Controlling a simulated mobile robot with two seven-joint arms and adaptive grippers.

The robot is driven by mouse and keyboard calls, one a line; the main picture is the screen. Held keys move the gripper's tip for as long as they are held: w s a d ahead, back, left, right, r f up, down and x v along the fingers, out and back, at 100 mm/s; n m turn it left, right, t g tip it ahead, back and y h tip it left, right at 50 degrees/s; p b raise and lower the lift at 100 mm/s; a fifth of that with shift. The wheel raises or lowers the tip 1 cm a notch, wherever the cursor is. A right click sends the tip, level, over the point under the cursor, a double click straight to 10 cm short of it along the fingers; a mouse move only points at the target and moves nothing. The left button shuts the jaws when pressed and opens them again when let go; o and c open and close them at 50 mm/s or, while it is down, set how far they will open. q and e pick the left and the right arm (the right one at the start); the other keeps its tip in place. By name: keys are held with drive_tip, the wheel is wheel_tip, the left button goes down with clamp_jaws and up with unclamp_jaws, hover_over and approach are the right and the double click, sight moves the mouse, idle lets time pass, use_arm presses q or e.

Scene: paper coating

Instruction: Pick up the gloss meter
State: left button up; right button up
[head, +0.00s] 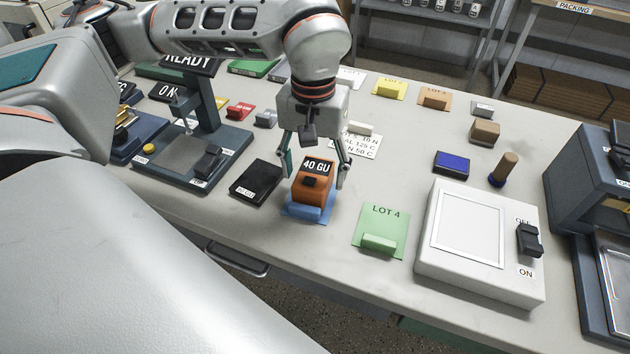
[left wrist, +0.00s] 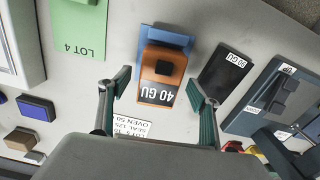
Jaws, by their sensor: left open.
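The gloss meter (head: 313,184) is an orange block with a black top knob and a "40 GU" display. It sits on a blue sheet (head: 306,215) on the table in the head view. It also shows in the left wrist view (left wrist: 158,88), between and ahead of the fingers. My left gripper (head: 315,170) is open, pointing down, with one finger on each side of the meter's display end. In the left wrist view the left gripper (left wrist: 158,82) shows gaps beside the meter. My right gripper is not in view.
A black "GU" plate (head: 258,179) lies just left of the meter. A green LOT 4 sheet (head: 381,230) lies to its right, then a white lightbox (head: 467,232) with a switch. A printed card (head: 362,146) lies behind the gripper. A dark press-like device (head: 193,155) stands further left.

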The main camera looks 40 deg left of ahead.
use_arm(q)
drive_tip(key=shift+f, duration=0.8)
drive_tip(key=shift+r, duration=0.1)
drive_tip(key=c, duration=1.5)
drive_tip(key=shift+c, duration=0.2)
